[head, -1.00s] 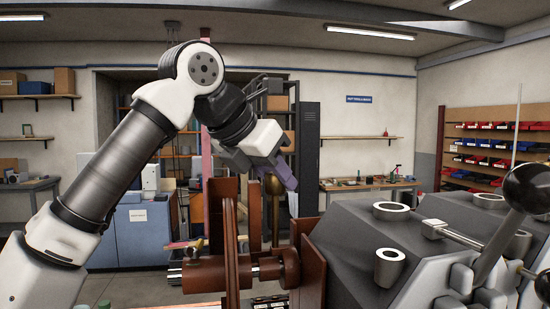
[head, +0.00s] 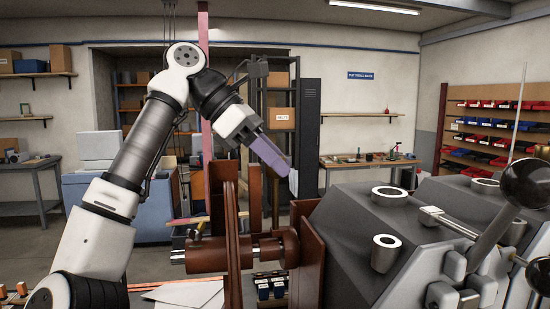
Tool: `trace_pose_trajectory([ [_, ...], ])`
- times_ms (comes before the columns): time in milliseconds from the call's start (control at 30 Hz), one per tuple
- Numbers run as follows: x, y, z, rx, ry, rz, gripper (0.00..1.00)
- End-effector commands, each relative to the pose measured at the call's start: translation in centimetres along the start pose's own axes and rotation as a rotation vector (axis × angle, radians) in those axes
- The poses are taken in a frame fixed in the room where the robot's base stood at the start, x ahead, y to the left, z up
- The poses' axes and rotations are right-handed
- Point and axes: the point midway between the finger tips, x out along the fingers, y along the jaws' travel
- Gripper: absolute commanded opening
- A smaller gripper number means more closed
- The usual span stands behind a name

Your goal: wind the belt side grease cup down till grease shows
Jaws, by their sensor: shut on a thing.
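My gripper (head: 275,158) is at the end of my raised arm, its purple fingers pointing down and to the right. The fingers are closed together, above and behind the rust-red uprights of the machine. What they grip is hard to make out; a small pale patch shows by the tips, and I cannot tell whether it is held. The red-brown shaft and bearing part (head: 228,256) lies between the uprights, below the gripper. I cannot clearly pick out the belt side grease cup or any grease.
The grey machine body (head: 350,222) with metal-rimmed openings fills the right. A lever with a black ball knob (head: 526,184) rises at its right side. A rust-red upright plate (head: 306,250) stands below the fingertips. Open air surrounds the gripper.

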Motion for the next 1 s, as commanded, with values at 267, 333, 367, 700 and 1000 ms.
trace_pose_trajectory([
  [267, -0.03, 0.02, 0.10, 0.066, -0.001, -0.064, 0.08],
  [333, -0.02, 0.03, 0.09, 0.072, -0.001, -0.071, 0.08],
  [367, -0.01, 0.03, 0.09, 0.074, 0.000, -0.073, 0.08],
  [700, 0.00, 0.02, 0.06, 0.079, 0.001, -0.078, 0.08],
  [1000, 0.00, 0.01, 0.03, 0.079, 0.001, -0.079, 0.52],
])
